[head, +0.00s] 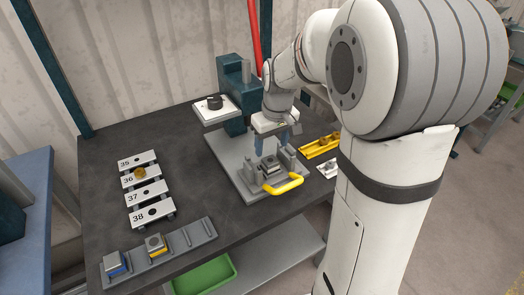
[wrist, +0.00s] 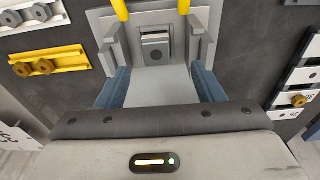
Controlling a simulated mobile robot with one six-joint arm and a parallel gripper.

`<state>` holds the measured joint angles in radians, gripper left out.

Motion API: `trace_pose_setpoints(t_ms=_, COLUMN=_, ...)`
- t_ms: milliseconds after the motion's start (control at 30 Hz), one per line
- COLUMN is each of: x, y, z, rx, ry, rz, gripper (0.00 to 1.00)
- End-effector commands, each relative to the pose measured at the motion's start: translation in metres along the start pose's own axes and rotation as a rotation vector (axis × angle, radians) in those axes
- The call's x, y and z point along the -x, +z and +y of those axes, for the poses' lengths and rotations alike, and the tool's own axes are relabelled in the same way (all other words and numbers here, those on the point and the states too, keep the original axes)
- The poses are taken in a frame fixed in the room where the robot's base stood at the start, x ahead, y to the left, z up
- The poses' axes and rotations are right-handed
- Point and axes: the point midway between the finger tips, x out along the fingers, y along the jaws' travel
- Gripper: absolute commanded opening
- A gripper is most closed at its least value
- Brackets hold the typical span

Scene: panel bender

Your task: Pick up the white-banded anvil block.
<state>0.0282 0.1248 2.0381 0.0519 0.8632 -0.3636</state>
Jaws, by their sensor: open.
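A small grey block (head: 269,164) with a dark hole in its top sits in the bender fixture between two upright grey cheeks. It also shows in the wrist view (wrist: 156,48), beyond my fingertips, with a pale edge. My gripper (head: 271,150) is open above the fixture, pointing down. In the wrist view my two blue fingers (wrist: 160,72) are spread wide, with only the grey base plate between them. They are apart from the block.
A yellow handle (head: 284,187) lies at the fixture's front. A grey rack (head: 190,240) holds a blue-banded block (head: 115,263) and a yellow-banded block (head: 155,246). Numbered plates (head: 145,190) stand left. A yellow holder (head: 321,146) lies right. The dark table is clear between plates and fixture.

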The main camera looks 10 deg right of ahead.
Motion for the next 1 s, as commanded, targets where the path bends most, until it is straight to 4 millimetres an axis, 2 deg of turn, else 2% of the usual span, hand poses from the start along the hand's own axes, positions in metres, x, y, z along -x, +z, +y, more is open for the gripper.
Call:
trace_pose_setpoints(t_ms=367, x=-0.041, y=-0.004, z=0.003, rx=0.007, ry=-0.003, rz=-0.006, gripper=0.62)
trace_pose_setpoints(t_ms=600, x=-0.075, y=-0.004, z=0.005, rx=0.008, ry=-0.002, rz=-0.005, gripper=0.62)
trace_pose_setpoints(t_ms=900, x=-0.080, y=-0.005, z=0.005, rx=0.008, ry=-0.001, rz=-0.002, gripper=0.62)
trace_pose_setpoints(t_ms=1000, x=-0.080, y=-0.005, z=0.005, rx=0.008, ry=-0.001, rz=-0.002, gripper=0.54)
